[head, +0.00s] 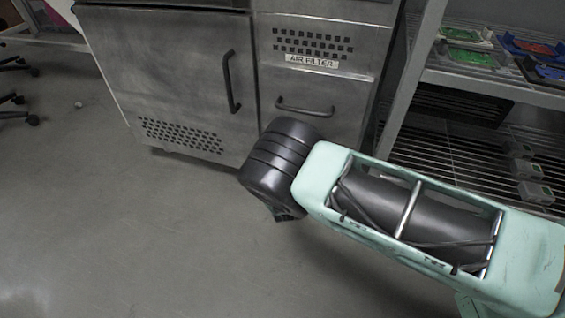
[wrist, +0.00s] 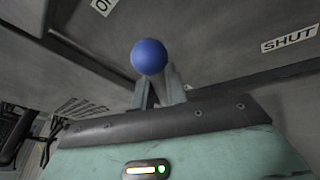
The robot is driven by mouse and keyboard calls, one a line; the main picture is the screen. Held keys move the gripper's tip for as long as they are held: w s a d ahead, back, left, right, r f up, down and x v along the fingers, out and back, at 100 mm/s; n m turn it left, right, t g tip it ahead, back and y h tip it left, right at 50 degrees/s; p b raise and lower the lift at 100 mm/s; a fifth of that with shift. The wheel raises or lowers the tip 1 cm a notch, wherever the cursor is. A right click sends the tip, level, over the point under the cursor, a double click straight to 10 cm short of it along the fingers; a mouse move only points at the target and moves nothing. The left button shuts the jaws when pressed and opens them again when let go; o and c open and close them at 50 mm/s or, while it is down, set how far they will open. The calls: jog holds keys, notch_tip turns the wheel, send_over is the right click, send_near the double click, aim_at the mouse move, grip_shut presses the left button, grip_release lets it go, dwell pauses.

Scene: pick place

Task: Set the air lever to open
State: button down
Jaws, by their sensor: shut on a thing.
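The air lever shows in the wrist view as a round blue knob (wrist: 149,57) at the upper middle. My gripper (wrist: 161,88) has its two grey fingers at the knob and is shut on the lever; the lever's stem is not clearly visible. A white label (wrist: 103,6), cut off at the top edge with only an "O" readable, is to the left of the knob. A "SHUT" label (wrist: 289,39) is at the right. In the head view the lever is not visible, and my arm hides the fingers.
A steel cabinet (head: 170,75) with a dark handle stands at the back, with an "AIR FILTER" label (head: 312,61) on its right part. A wire shelf (head: 490,85) with small trays is at the right.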

jog(key=c, duration=1.4)
grip_release()
jog(key=p+v, duration=0.7)
jog(key=v, duration=1)
jog(key=shift+s, duration=0.25)
jog(key=shift+r, duration=0.1)
